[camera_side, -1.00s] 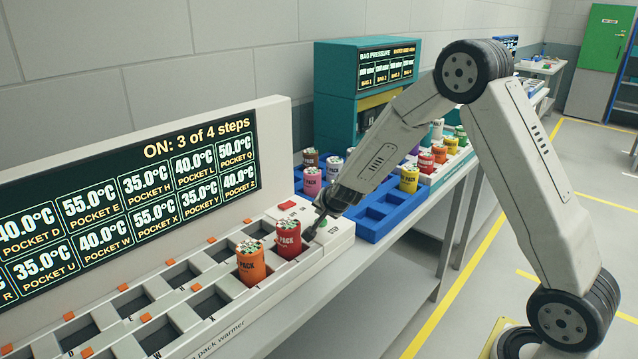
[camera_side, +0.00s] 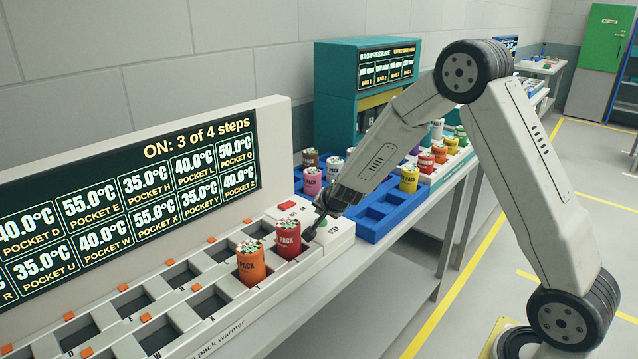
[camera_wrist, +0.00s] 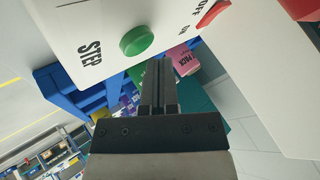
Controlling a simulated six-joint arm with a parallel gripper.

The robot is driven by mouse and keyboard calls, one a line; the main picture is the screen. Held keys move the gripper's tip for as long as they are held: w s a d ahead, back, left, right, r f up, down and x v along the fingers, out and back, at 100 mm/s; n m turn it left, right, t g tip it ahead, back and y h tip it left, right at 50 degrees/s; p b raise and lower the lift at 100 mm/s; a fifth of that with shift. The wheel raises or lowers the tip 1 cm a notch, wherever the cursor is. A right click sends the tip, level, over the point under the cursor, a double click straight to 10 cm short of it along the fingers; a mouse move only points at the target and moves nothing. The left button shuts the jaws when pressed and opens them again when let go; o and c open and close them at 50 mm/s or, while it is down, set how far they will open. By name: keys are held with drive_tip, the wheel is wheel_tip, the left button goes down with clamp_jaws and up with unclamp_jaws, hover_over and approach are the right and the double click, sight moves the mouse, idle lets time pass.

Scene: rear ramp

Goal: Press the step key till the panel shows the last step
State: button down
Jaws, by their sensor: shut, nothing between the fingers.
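The display panel (camera_side: 130,190) reads "ON: 3 of 4 steps" above several pocket temperatures. The green step key (camera_wrist: 137,41) sits beside the word STEP in the wrist view. In the side view my gripper hides most of the key. My gripper (camera_side: 314,228) is shut and empty, its tips low over the key end of the pack warmer (camera_side: 340,232). In the wrist view my gripper (camera_wrist: 158,66) points just beside the green key; I cannot tell whether it touches.
A red on/off switch (camera_wrist: 212,14) is near the key. A red pack (camera_side: 288,240) and an orange pack (camera_side: 250,264) stand in warmer pockets close by. A blue tray (camera_side: 375,232) and a teal bag pressure unit (camera_side: 332,90) stand beyond.

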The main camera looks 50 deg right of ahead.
drive_tip(key=shift+f, duration=0.85)
idle(1.1)
drive_tip(key=shift+r, duration=0.85)
idle(0.4)
drive_tip(key=shift+r, duration=2.5)
